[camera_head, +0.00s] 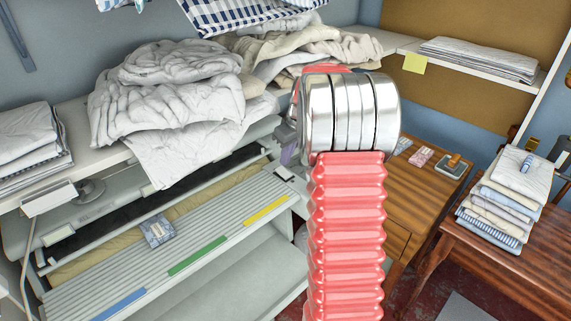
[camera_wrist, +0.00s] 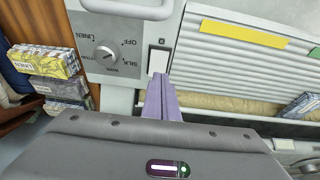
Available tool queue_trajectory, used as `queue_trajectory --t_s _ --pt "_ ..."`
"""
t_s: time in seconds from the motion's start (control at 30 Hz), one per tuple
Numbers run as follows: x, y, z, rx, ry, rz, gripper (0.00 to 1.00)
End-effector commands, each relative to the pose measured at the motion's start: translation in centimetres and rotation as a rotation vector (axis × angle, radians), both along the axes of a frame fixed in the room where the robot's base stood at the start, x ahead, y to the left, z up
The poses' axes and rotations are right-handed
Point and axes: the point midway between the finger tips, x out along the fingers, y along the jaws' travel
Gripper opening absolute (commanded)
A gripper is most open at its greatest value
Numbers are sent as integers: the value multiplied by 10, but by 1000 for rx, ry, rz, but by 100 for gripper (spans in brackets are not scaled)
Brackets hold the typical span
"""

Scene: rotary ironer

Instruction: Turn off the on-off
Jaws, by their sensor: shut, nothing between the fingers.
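A small white rocker switch (camera_wrist: 158,58) with a dark surround, likely the on-off, sits on the ironer's pale end panel in the wrist view. My gripper (camera_wrist: 160,78) is shut and empty. Its purple fingertips lie right at the switch's near edge in the picture; I cannot tell whether they touch. The rocker's tilt is unclear.
A temperature dial (camera_wrist: 106,54) marked OFF, SILK and LINEN is left of the switch. A white handle (camera_wrist: 128,8) is above it. Yellow and grey boxes (camera_wrist: 45,62) are at the left. Crumpled linen (camera_head: 180,85) lies on the ironer's upper shelf. A wooden table (camera_head: 425,185) stands right.

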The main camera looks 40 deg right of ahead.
Motion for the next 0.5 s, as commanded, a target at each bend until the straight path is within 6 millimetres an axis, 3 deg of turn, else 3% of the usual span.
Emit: queue_trajectory --t_s 0.5 --pt "-43 -4 77 -1 -1 0 0"
